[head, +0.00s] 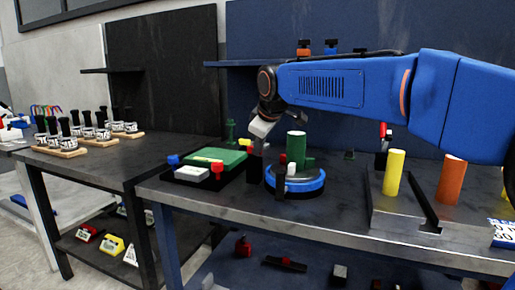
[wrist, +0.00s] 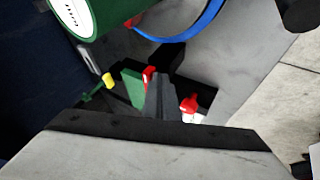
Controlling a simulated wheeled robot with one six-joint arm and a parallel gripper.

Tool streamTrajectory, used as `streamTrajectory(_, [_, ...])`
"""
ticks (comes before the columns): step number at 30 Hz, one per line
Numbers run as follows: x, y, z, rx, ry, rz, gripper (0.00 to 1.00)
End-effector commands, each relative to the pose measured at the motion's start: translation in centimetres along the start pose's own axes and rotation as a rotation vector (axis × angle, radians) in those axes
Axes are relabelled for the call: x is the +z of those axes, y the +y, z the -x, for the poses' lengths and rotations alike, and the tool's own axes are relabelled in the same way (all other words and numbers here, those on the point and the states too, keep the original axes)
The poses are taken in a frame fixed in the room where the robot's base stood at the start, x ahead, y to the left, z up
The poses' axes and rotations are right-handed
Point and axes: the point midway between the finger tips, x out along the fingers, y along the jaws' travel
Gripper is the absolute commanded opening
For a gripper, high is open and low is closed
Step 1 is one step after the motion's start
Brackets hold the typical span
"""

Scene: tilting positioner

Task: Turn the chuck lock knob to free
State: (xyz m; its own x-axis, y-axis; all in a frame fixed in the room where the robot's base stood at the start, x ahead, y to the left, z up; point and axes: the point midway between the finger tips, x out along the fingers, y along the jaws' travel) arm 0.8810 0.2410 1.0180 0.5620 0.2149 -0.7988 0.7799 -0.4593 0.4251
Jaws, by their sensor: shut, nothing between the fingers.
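The positioner (head: 297,184) stands on the bench in the head view, a round table with a blue rim. A green cylinder (head: 296,148) stands upright on it, with small red parts at its side and front. I cannot tell which part is the chuck lock knob. My gripper (head: 257,150) is just left of the positioner, pointing down, shut and empty. In the wrist view my shut fingers (wrist: 160,97) reach into the middle. The green cylinder (wrist: 73,14) and blue rim (wrist: 197,32) show at the top, apart from the fingers.
A green panel (head: 216,156) and a box with a red knob (head: 217,168) lie left of the positioner. A yellow cylinder (head: 394,172) and an orange cylinder (head: 451,179) stand to the right on a grey fixture. A dark back panel (head: 245,100) rises behind the bench.

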Motion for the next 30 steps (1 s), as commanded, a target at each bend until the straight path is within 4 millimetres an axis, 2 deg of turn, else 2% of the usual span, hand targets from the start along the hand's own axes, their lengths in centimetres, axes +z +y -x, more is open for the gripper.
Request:
streamTrajectory(20, [0.4, 0.4, 0.0, -0.051, 0.051, 0.093, 0.0])
streamTrajectory(30, [1.1, 1.3, -0.1, -0.143, 0.144, 0.267, 0.0])
